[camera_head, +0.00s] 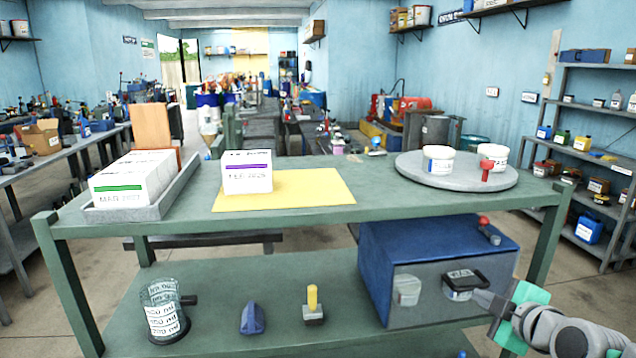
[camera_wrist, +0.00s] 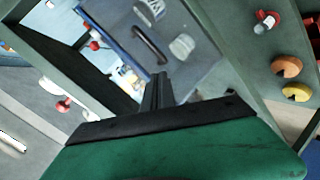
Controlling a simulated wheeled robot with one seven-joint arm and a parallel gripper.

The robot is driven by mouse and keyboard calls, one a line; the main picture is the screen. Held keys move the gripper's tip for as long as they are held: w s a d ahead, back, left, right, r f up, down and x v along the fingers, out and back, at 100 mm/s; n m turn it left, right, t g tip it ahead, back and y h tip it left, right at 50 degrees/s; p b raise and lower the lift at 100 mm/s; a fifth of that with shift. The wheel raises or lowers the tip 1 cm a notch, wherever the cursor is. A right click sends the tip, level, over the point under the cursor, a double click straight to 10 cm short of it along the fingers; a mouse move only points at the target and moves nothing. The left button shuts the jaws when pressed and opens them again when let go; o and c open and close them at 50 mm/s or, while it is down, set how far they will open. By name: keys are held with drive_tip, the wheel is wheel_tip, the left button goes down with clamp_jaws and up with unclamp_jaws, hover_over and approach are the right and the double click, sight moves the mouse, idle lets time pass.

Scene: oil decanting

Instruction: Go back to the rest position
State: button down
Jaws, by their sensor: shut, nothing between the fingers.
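My gripper (camera_head: 486,299) is at the lower right in the head view, in front of the right end of the blue cabinet (camera_head: 440,240). Its fingers are together and empty. They also show in the wrist view (camera_wrist: 158,88), pointing toward the cabinet's front, with a dark handle (camera_wrist: 150,45) beyond the tips. In the head view, a pale jar (camera_head: 406,291) and a labelled item behind the dark handle show at the grey cabinet front. I cannot tell whether the fingers touch anything.
The green bench (camera_head: 330,222) carries a tray of white boxes (camera_head: 133,182), one white box (camera_head: 247,174) on a yellow sheet (camera_head: 310,190), and a round turntable (camera_head: 430,172) with two tubs. A glass measuring jug (camera_head: 163,310) stands on the lower shelf.

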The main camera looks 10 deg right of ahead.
drive_tip(key=a+f+m+g+y+p, duration=0.1)
drive_tip(key=a+f+m+g, duration=0.15)
drive_tip(key=a, duration=0.55)
drive_tip(key=a+f+m+g+y+p, duration=0.1)
drive_tip(key=a+f+m+g, duration=0.2)
drive_tip(key=a, duration=0.4)
drive_tip(key=s+a+f+m+g+h, duration=0.1)
drive_tip(key=s+a+f+m+g, duration=0.3)
drive_tip(key=s+a, duration=0.4)
drive_tip(key=s+f+m+p, duration=0.1)
drive_tip(key=s+m, duration=0.1)
drive_tip(key=s, duration=0.1)
drive_tip(key=shift+s+a+f+h, duration=0.3)
drive_tip(key=shift+s+a+f, duration=0.05)
drive_tip(key=shift+s, duration=0.05)
drive_tip(key=shift+g, duration=0.25)
